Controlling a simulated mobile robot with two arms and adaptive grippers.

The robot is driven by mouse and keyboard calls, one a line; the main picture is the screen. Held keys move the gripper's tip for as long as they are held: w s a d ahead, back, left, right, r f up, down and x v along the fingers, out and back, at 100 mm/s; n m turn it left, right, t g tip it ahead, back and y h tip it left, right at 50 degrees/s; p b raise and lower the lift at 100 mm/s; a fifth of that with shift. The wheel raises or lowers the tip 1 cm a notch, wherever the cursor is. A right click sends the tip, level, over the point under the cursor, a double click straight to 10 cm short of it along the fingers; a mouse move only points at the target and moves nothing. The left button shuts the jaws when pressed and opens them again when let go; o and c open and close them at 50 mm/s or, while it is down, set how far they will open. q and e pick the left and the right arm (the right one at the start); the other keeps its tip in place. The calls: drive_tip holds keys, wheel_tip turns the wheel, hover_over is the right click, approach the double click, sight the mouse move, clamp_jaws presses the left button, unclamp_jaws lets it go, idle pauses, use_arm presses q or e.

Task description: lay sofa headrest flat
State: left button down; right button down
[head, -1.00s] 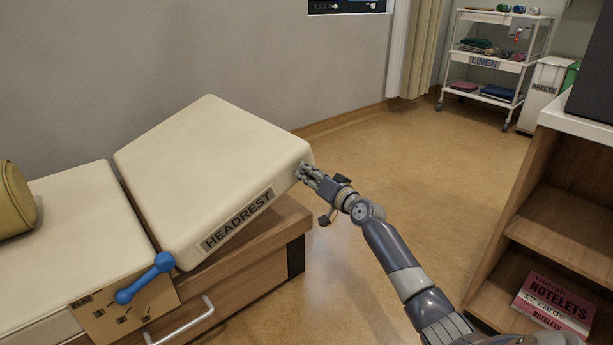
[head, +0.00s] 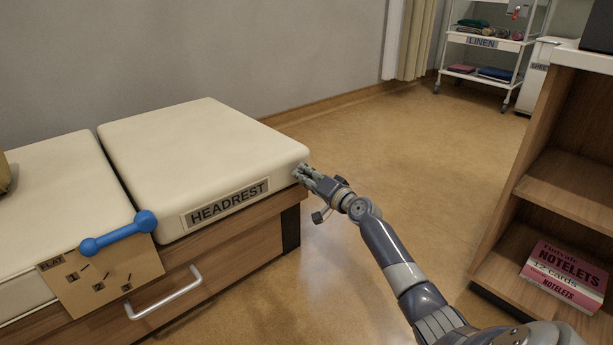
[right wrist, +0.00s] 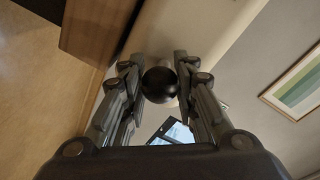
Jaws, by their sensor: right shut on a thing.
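The cream headrest (head: 200,155), with a HEADREST label on its side, lies nearly level with the seat cushion (head: 55,185) in the head view. My right gripper (head: 300,174) is at the headrest's right front corner. In the right wrist view its fingers (right wrist: 160,85) are shut around a round black knob (right wrist: 160,84) beside the cream padding. A blue handle (head: 118,234) with round ends sits at the sofa's front, over a wooden plate (head: 110,285) marked FLAT with several slots. My left gripper is not in view.
A silver drawer handle (head: 165,292) is on the sofa's wooden base. A wooden shelf unit (head: 565,190) with a pink notelets box (head: 565,275) stands at the right. A linen trolley (head: 487,60) is at the back. The floor between is clear.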

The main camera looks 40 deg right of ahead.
drive_tip(key=shift+a+f, duration=0.1)
drive_tip(key=shift+f, duration=0.45)
drive_tip(key=c, duration=1.4)
unclamp_jaws()
drive_tip(key=shift+s, duration=0.1)
drive_tip(key=shift+c, duration=0.2)
drive_tip(key=shift+o, duration=1.1)
drive_tip(key=shift+f, duration=0.15)
drive_tip(key=shift+r, duration=0.25)
drive_tip(key=shift+s, duration=0.35)
drive_tip(key=s, duration=1.1)
drive_tip(key=shift+r, duration=0.4)
drive_tip(key=shift+s, duration=0.1)
